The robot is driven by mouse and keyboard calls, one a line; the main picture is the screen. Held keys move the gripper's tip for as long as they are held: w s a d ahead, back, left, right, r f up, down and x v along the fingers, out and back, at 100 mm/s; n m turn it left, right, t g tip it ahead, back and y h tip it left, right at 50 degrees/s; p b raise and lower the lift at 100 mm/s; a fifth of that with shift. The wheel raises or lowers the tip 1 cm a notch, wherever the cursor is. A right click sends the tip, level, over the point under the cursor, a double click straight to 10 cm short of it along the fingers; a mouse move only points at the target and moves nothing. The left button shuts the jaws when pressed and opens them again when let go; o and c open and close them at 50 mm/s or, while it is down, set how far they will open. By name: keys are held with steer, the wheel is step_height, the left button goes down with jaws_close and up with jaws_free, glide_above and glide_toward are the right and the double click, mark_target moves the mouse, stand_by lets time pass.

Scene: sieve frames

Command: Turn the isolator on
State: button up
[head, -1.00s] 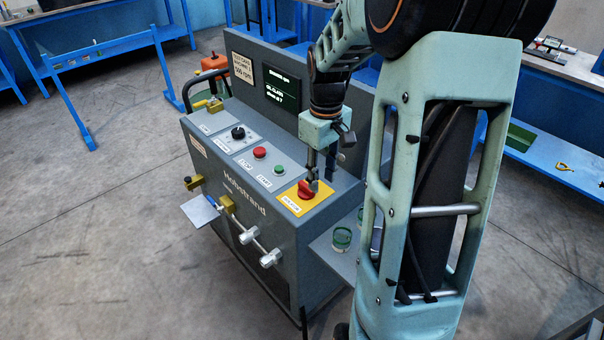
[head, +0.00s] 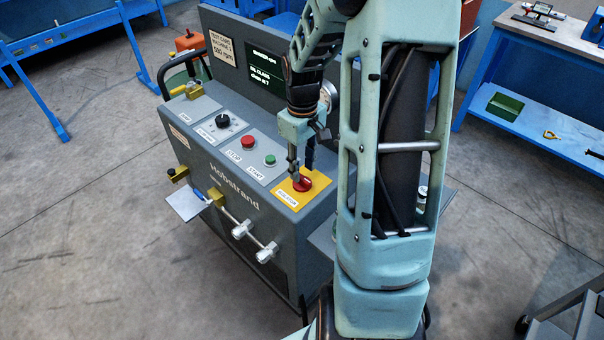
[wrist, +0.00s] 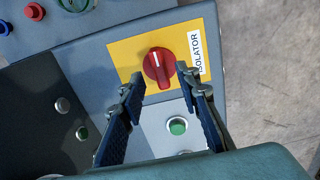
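The isolator is a red rotary knob (head: 303,183) on a yellow plate (head: 288,195) at the right end of the machine's sloping panel. In the wrist view the knob (wrist: 159,67) has a white pointer line running toward the top of the picture, tilted slightly left. The label "ISOLATOR" (wrist: 195,53) is to its right. My gripper (head: 300,168) is over the yellow plate, close to the knob. In the wrist view my gripper (wrist: 161,84) is open and empty, with one finger to each side and slightly below the knob. Contact with the knob cannot be told.
A green start button (head: 270,159), a red stop button (head: 248,142) and a black knob (head: 222,121) line the panel left of the isolator. An upright back panel with a dark screen (head: 271,71) rises behind.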

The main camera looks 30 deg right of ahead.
mark_target(302, 177)
steer(key=shift+f, duration=1.65)
jaws_close()
